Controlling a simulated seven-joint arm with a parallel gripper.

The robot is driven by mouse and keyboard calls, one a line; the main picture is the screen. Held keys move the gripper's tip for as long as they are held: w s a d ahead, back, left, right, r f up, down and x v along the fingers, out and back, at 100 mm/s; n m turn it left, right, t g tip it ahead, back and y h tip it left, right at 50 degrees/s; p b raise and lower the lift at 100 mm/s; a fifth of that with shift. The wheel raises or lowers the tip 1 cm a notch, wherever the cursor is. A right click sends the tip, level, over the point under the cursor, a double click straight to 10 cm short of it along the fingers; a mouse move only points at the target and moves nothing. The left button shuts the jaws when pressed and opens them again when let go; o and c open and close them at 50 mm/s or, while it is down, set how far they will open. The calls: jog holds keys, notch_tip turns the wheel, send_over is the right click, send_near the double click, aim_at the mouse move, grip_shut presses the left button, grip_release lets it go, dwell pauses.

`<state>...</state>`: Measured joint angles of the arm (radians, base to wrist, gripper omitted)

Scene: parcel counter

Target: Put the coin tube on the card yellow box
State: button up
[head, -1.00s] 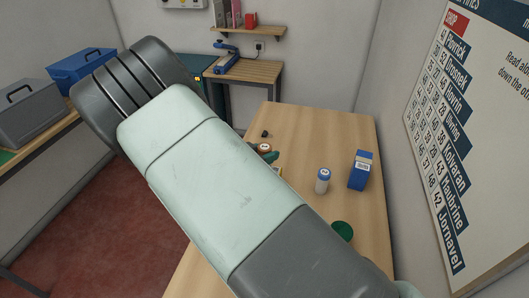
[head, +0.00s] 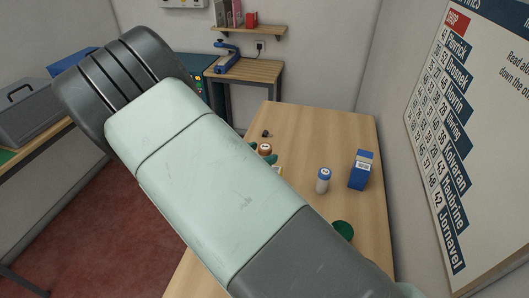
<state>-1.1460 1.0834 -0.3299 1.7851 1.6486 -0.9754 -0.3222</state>
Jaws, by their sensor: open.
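A small round-topped thing (head: 265,148), orange-brown with a pale centre, stands on the table just past my arm; it seems to be the coin tube, but its lower part is hidden. My gripper (head: 262,152) is mostly hidden behind my arm. Its green fingertips show beside the brown top, open; I cannot tell whether they touch it. A yellow edge with a pale top, seemingly the card yellow box (head: 278,170), peeks out nearer, largely covered by my arm.
A white tube with a blue cap (head: 323,181) and a blue carton (head: 361,170) stand upright to the right. A round green thing (head: 343,231) is nearer, partly behind my arm. A small black object (head: 266,133) lies farther back. The table's (head: 310,125) far part is clear.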

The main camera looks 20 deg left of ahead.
jog(key=v, duration=1)
jog(key=w+r+g+y, duration=0.1)
jog(key=w+r+y, duration=0.5)
jog(key=w+r, duration=0.3)
jog(key=s+d+r+n+g+y, duration=0.1)
jog(key=d+r+y, duration=0.15)
jog(key=r, duration=0.45)
jog(key=d+r+n+g+y, duration=0.1)
jog(key=d+r+n+y, duration=0.1)
jog(key=d+r, duration=0.3)
jog(key=s+d+r+n+g, duration=0.2)
jog(key=s+d+r, duration=0.6)
jog(key=s+d, duration=0.15)
jog(key=s+d+f+g+h, duration=0.2)
jog(key=s+d+h, duration=0.2)
jog(key=s+d, duration=1)
jog(key=s, duration=0.2)
jog(key=shift+s+d+n, duration=0.25)
jog(key=shift+s+n, duration=0.1)
jog(key=shift+n, duration=0.05)
